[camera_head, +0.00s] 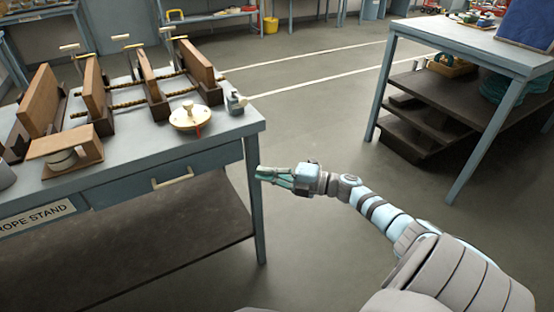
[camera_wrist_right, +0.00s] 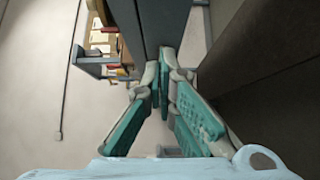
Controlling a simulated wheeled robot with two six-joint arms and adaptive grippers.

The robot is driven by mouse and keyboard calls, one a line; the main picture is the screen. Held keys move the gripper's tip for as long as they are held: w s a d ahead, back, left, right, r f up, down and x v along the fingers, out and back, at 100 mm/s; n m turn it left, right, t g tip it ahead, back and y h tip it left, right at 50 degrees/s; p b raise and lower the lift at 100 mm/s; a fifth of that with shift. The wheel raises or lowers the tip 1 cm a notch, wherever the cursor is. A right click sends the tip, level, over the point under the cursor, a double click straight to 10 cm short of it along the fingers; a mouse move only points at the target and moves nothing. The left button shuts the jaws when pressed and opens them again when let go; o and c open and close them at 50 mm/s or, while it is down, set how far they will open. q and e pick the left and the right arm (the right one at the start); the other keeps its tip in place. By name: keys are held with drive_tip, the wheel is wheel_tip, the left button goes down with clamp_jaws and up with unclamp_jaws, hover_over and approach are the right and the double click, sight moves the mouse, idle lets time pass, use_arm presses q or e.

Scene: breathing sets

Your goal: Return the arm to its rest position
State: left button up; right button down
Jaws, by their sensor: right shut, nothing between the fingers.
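My right arm comes in from the lower right of the head view. Its gripper (camera_head: 262,174) has green pads and is shut and empty, close to the right front leg (camera_head: 256,200) of the bench. I cannot tell whether it touches the leg. In the right wrist view the fingertips (camera_wrist_right: 168,52) meet in front of a dark grey upright part of the bench, with nothing between them. My left gripper does not show in either view.
The rope stand bench (camera_head: 225,130) fills the left, with wooden boards, ropes and a round brass-coloured piece (camera_head: 190,116) on top. Another table (camera_head: 470,45) with dark steps (camera_head: 420,125) under it stands at the right. Open floor (camera_head: 320,110) lies between them.

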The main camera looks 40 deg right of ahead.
drive_tip(key=shift+v, duration=1.1)
drive_tip(key=w+d+f+m+t+h, duration=0.1)
drive_tip(key=d+f+m+h, duration=0.65)
drive_tip(key=d+m, duration=0.2)
drive_tip(key=s+d+f+m+g+h+p, duration=0.3)
drive_tip(key=s+f+m+g+h, duration=0.45)
drive_tip(key=f, duration=0.75)
drive_tip(key=s+a+f+m+g+y+p, duration=0.15)
drive_tip(key=s+a+f, duration=0.3)
drive_tip(key=s, duration=0.45)
drive_tip(key=s+a+f+m+g+y+p, duration=0.1)
drive_tip(key=s+a+f+m+g+p, duration=0.15)
drive_tip(key=s+f, duration=0.45)
drive_tip(key=s+a+f+m+g+y+p, duration=0.1)
drive_tip(key=s+a, duration=0.8)
drive_tip(key=s+a+f+m+g+y+p, duration=0.1)
drive_tip(key=s+a+f+m+g, duration=0.1)
drive_tip(key=s+a, duration=0.7)
drive_tip(key=shift+s+a+p, duration=0.2)
drive_tip(key=shift+a+p, duration=0.15)
